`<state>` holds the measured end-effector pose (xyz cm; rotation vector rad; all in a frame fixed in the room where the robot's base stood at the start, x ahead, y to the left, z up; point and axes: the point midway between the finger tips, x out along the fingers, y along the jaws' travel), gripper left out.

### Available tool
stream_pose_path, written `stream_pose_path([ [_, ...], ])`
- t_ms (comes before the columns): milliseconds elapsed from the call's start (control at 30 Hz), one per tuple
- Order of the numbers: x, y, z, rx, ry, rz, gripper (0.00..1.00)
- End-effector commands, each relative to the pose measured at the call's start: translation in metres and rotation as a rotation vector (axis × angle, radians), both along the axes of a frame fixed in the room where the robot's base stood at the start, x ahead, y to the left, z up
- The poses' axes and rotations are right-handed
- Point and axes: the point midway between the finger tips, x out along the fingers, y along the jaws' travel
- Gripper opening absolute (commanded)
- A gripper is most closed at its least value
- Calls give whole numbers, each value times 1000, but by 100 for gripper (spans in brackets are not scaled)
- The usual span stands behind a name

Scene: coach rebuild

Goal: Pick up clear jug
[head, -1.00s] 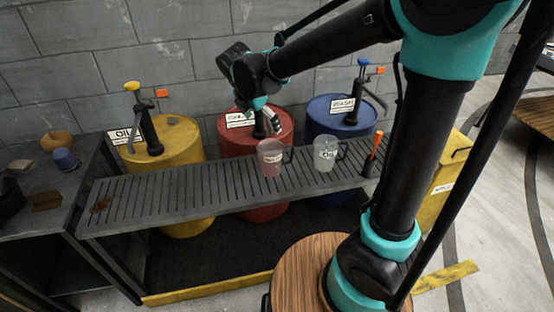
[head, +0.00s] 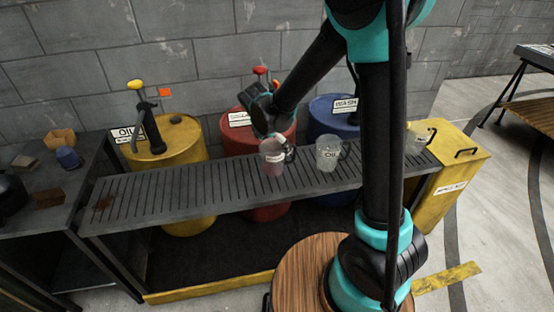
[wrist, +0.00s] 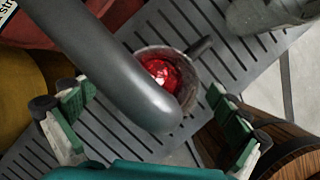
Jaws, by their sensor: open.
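A clear jug with reddish liquid and a white label (head: 272,160) stands upright on the slatted bench. A second clear jug, with a grey look and a label (head: 328,153), stands to its right. My gripper (head: 284,146) is small and partly hidden in the head view, at the top of the reddish jug. In the wrist view my gripper (wrist: 150,122) is open, its fingers apart at left and right. The reddish jug (wrist: 190,95) shows from above, ahead of the fingers and between their lines, its handle to the upper right. The grey jug (wrist: 262,14) is at the top right.
A dark rounded bar (wrist: 120,75) crosses the wrist view and covers part of the reddish jug. Yellow (head: 180,145), red (head: 285,125) and blue (head: 325,110) drums stand behind the slatted bench (head: 180,190). The bench's left part is mostly clear.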

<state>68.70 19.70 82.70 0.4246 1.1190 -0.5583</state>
Motion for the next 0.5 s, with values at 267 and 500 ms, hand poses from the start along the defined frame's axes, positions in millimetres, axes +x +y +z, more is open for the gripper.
stream_pose_path([
  [267,1,-1,-4,0,0,1,99],
  [500,1,-1,-4,0,0,1,73],
])
